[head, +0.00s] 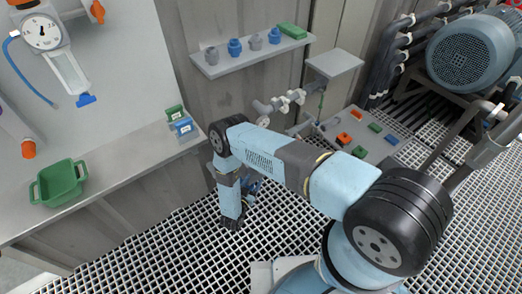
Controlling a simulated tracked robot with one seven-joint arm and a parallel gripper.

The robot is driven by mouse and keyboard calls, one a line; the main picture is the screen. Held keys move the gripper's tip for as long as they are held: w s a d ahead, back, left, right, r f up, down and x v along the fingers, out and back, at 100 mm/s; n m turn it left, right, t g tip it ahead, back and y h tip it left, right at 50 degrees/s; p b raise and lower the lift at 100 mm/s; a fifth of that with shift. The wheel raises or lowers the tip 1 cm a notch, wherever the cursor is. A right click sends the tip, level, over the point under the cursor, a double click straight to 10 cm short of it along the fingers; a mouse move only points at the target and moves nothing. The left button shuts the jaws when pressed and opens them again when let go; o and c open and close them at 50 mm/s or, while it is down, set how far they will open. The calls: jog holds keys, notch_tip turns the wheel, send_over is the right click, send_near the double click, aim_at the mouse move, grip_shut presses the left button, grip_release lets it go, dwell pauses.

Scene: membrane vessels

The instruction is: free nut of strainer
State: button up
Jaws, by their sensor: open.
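I cannot tell for sure which thing is the strainer, and its nut is too small to make out. A grey pipe run with white collars (280,103) stands against the back wall, below the shelf, and is partly hidden by my arm. My gripper (232,224) points down over the grating, left of my arm and in front of the bench. It is open and seems empty. A small blue part (252,187) shows just behind it, partly hidden; I cannot tell whether they touch.
A bench (110,170) on the left bears a green tub (60,183) and small green and blue boxes (181,124). A wall shelf (255,55) holds several fittings. A grey panel with coloured blocks (385,147) lies beyond my arm; a blue motor (470,50) stands back right. Grating is clear lower left.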

jog(key=x, duration=0.9)
jog(key=a+x, duration=0.1)
jog(key=x, duration=0.4)
jog(key=shift+w+d, duration=0.1)
jog(key=shift+w, duration=0.2)
jog(key=shift+c, duration=0.3)
